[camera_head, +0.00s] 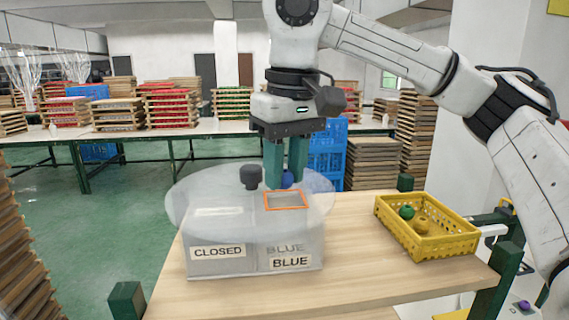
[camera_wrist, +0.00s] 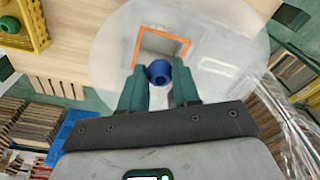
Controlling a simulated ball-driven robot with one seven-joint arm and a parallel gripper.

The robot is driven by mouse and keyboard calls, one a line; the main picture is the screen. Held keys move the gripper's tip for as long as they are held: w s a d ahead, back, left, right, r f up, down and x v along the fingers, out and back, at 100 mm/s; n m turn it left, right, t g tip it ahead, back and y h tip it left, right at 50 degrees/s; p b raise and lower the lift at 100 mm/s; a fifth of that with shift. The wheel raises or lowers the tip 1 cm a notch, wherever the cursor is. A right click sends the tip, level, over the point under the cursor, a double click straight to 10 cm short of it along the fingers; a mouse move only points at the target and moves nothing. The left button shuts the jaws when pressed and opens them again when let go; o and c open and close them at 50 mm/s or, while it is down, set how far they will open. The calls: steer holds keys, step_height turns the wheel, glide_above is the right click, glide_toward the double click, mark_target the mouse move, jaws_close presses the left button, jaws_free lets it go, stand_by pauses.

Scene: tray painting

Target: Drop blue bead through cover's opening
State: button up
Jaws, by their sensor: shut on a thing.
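The blue bead (camera_head: 287,179) is held between the green fingers of my gripper (camera_head: 286,178), just above the clear round cover (camera_head: 185,207). The wrist view shows the bead (camera_wrist: 159,72) between the two fingertips (camera_wrist: 160,76), beside the orange-edged opening (camera_wrist: 161,43). In the head view the opening (camera_head: 285,200) lies below and slightly in front of the bead, on the right side of the cover. The cover sits on a box (camera_head: 220,268) labelled CLOSED on the left and BLUE on the right. A dark knob (camera_head: 250,177) stands up on the cover.
Table room lies between box and basket. Stacked trays (camera_head: 170,108) stand on tables behind.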

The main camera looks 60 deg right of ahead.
steer(key=shift+f+b, duration=0.3)
steer(key=shift+f, duration=0.35)
steer(key=o, duration=1.1)
steer(key=shift+r, duration=0.1)
steer(key=r, duration=0.7)
steer(key=s+r, duration=0.1)
steer(key=r, duration=0.2)
steer(key=shift+s+a+r, duration=0.1)
steer(key=shift+a+r, duration=0.15)
steer(key=shift+r, duration=0.05)
